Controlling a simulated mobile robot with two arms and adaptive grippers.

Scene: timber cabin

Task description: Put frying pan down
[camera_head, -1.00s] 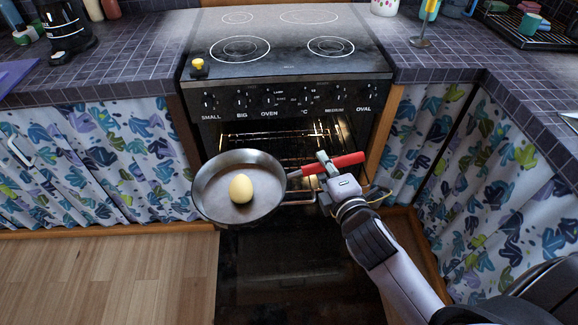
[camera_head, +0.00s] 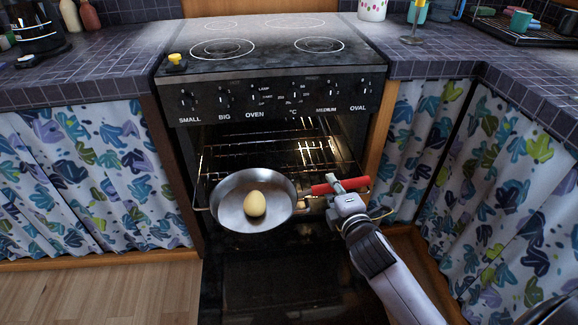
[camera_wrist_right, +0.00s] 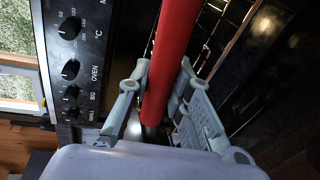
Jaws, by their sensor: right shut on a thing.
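The frying pan (camera_head: 232,212) is a round metal pan with a red handle (camera_head: 322,188). A pale yellow egg-shaped thing (camera_head: 255,203) lies in it. My right gripper (camera_head: 347,185) is shut on the red handle and holds the pan in front of the open oven, over its lowered door. In the right wrist view the red handle (camera_wrist_right: 172,60) runs between the fingers of my right gripper (camera_wrist_right: 158,88). My left gripper is not in view.
The oven (camera_head: 270,145) is open, with wire racks inside and its dark door (camera_head: 270,285) folded down. The stovetop (camera_head: 270,40) above has clear rings and a small yellow-topped thing (camera_head: 176,60) at its front left. Tiled counters (camera_head: 90,70) flank it, with curtains below.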

